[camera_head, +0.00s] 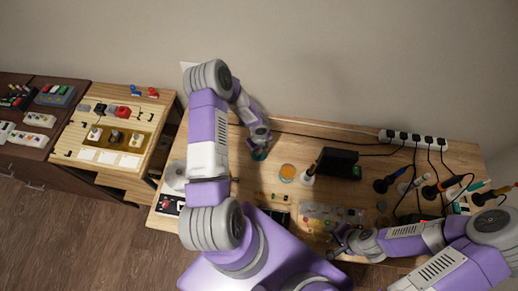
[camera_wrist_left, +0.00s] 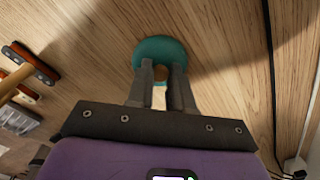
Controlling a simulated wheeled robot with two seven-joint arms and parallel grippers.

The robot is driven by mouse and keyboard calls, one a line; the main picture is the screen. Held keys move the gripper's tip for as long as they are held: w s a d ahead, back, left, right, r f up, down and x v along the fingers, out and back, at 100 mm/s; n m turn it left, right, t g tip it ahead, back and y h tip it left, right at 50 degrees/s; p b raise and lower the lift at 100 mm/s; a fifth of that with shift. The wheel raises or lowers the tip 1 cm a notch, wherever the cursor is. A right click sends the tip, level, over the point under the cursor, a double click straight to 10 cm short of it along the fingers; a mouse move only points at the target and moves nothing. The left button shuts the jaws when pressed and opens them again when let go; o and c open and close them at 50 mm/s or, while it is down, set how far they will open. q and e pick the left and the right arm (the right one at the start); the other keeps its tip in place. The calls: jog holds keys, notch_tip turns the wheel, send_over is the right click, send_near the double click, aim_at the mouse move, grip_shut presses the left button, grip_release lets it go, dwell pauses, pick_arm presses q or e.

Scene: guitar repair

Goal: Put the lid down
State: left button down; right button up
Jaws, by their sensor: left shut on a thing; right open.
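The lid (camera_wrist_left: 160,52) is teal and round, seen in the left wrist view between and beyond my fingertips. My left gripper (camera_wrist_left: 161,72) is shut on it. The fingers hide part of the lid. In the head view the teal lid (camera_head: 259,155) shows just below my left gripper (camera_head: 260,143), over the back left of the workbench. I cannot tell whether the lid touches the wood. My right gripper (camera_head: 336,243) is open near the front edge of the bench, beside a tray of small parts.
A round container with orange contents (camera_head: 287,172) stands right of the lid. A white bottle (camera_head: 308,174) and a black device (camera_head: 338,163) are further right. A power strip (camera_head: 412,138) and cables lie at the back.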

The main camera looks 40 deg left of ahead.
pick_arm(q)
jog(key=c, duration=1.5)
grip_release()
jog(key=shift+f, duration=0.15)
pick_arm(e)
jog(key=shift+f, duration=0.2)
pick_arm(q)
jog(key=o, duration=0.5)
pick_arm(e)
jog(key=shift+r, duration=0.1)
jog(key=shift+r, duration=0.1)
